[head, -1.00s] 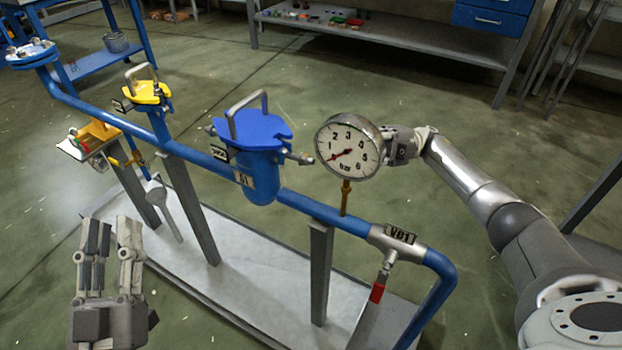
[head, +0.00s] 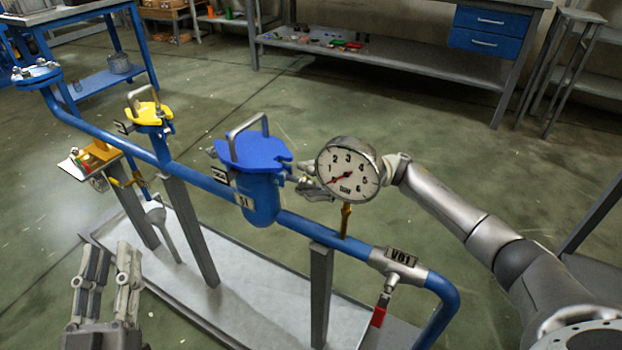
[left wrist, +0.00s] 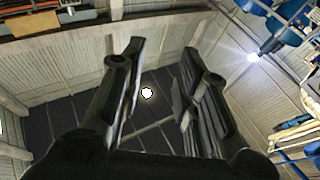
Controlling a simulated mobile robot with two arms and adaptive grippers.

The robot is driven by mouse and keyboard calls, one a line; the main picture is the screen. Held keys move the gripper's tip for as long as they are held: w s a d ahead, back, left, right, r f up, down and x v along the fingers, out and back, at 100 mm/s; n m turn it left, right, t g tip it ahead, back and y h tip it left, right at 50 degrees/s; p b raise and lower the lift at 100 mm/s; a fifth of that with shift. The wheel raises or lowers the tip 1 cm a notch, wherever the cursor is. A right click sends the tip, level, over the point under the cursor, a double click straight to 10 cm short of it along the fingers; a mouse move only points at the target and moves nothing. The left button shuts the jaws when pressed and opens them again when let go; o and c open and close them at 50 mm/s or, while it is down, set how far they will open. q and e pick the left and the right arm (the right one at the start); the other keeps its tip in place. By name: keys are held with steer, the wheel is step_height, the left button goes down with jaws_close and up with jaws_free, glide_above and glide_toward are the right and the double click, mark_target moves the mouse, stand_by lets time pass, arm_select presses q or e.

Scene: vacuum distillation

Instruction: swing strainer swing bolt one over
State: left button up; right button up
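The strainer is a blue pot (head: 262,200) set in the blue pipe, with a bright blue lid (head: 255,154) carrying a grey handle. The lid is down on the pot. A small metal swing bolt (head: 296,178) sticks out at the lid's right side; another metal fitting (head: 213,152) shows at its left. My right gripper (head: 309,186) reaches behind the gauge, its fingers close to the right-hand bolt; contact and finger opening are unclear. My left gripper (head: 110,250) is open and empty at the lower left. In the left wrist view its two fingers (left wrist: 162,50) stand apart.
The round pressure gauge (head: 348,170) on its brass stem partly hides my right gripper. A valve labelled V01 (head: 396,262) with a red handle sits to the right. A yellow-lidded fitting (head: 148,113) stands further left on the pipe. Free floor lies behind the pipe.

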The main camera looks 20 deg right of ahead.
steer(key=shift+a+r, duration=0.15)
steer(key=shift+a, duration=0.4)
jaws_close()
arm_select(q)
step_height(320, 180, down, 15)
steer(key=s+a+g+y+p, duration=0.2)
steer(key=a+g+y+p, duration=0.15)
steer(key=g, duration=0.55)
steer(key=s+a+f+g+y+p, duration=0.1)
steer(key=s+a+f+g+p, duration=0.1)
steer(key=s, duration=0.5)
steer(key=s+a+f+g+p, duration=0.2)
steer(key=s+f+g, duration=0.2)
steer(key=s+g, duration=0.2)
steer(key=shift+s+f+n+g+y, duration=0.25)
steer(key=shift+s+n+g+y, duration=0.15)
steer(key=shift+s, duration=0.2)
arm_select(e)
step_height(320, 180, up, 2)
steer(key=m+h, duration=0.1)
steer(key=m, duration=0.1)
steer(key=m+t+h, duration=0.1)
steer(key=m, duration=0.1)
steer(key=shift+w+a+t, duration=0.1)
steer(key=shift+w+t, duration=0.05)
steer(key=shift+t, duration=0.15)
